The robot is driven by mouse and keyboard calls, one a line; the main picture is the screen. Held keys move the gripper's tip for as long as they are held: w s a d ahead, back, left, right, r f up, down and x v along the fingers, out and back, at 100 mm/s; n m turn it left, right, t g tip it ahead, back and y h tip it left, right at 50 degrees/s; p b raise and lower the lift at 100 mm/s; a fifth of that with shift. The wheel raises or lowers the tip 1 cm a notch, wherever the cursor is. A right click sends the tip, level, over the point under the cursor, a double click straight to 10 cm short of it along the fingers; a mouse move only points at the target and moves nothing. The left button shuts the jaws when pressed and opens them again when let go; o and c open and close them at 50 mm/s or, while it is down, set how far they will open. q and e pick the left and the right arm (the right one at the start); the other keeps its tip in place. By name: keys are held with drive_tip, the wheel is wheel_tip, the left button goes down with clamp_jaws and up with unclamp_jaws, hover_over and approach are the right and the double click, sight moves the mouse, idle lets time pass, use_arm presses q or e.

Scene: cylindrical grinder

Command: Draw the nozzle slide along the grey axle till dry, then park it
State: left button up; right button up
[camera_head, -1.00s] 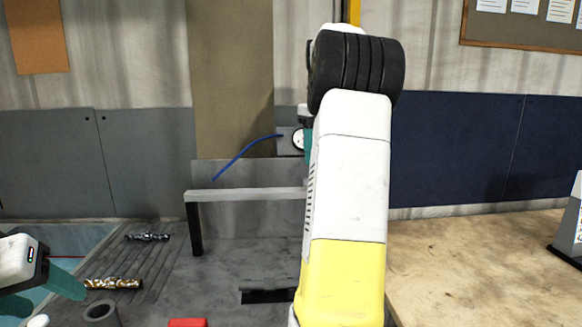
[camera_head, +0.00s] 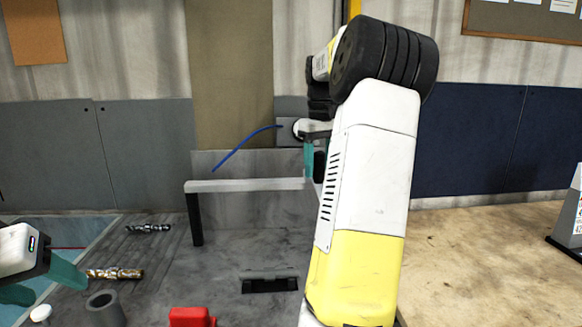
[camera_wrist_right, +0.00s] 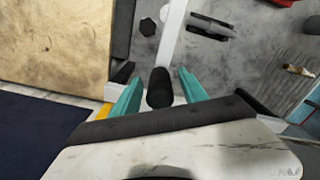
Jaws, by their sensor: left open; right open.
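The grey axle (camera_head: 250,185) is a pale horizontal bar on a black post; its right end is hidden behind my right arm. It also shows as a pale strip in the right wrist view (camera_wrist_right: 172,35). A dark rounded knob (camera_wrist_right: 159,88) lies between the fingers of my right gripper (camera_wrist_right: 160,88), with gaps at both sides; I cannot tell whether it is the nozzle slide's handle. My right gripper is open, and its teal finger (camera_head: 309,160) shows near the axle's right part. My left gripper (camera_head: 57,293) is open and empty at the lower left.
A blue hose (camera_head: 240,148) runs to a grey box behind the axle. Two fluted metal pieces (camera_head: 115,273), a grey hollow cylinder (camera_head: 104,309) and a red block (camera_head: 191,317) are on the machine bed. The wooden table (camera_head: 480,255) at right is largely clear.

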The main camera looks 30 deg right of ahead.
drive_tip(key=shift+f, duration=0.3)
drive_tip(key=shift+c, duration=0.2)
clamp_jaws()
drive_tip(key=shift+r, duration=0.1)
idle(1.0)
